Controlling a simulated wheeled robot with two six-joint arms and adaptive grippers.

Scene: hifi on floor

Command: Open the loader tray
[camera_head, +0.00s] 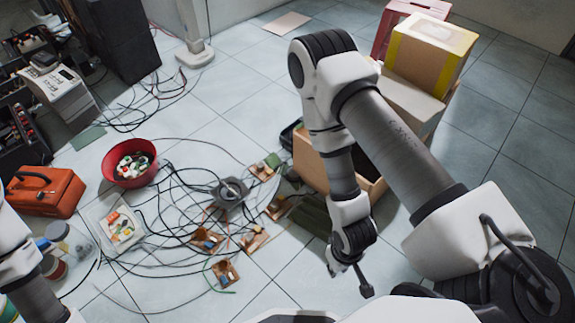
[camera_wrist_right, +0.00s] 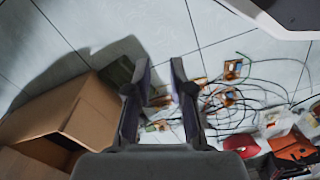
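No loader tray can be made out for certain in either view. A silver-white electronic unit (camera_head: 62,92) with a dark display on its front sits at the upper left of the head view, tilted among dark equipment; whether it holds a tray is too small to tell. My right gripper (camera_head: 350,281) points down over the floor right of the loose parts, far from that unit. In the right wrist view its two fingers (camera_wrist_right: 160,66) stand apart with nothing between them. My left arm shows at the left edge of the head view; its gripper is out of view.
Cables and small circuit boards (camera_head: 207,239) cover the middle floor. A red bowl (camera_head: 130,163), a clear bin (camera_head: 112,222) and an orange toolbox (camera_head: 45,191) lie left. Cardboard boxes (camera_head: 430,50) stand right. A black speaker-like cabinet (camera_head: 118,40) stands behind the unit. Tiles at far right are clear.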

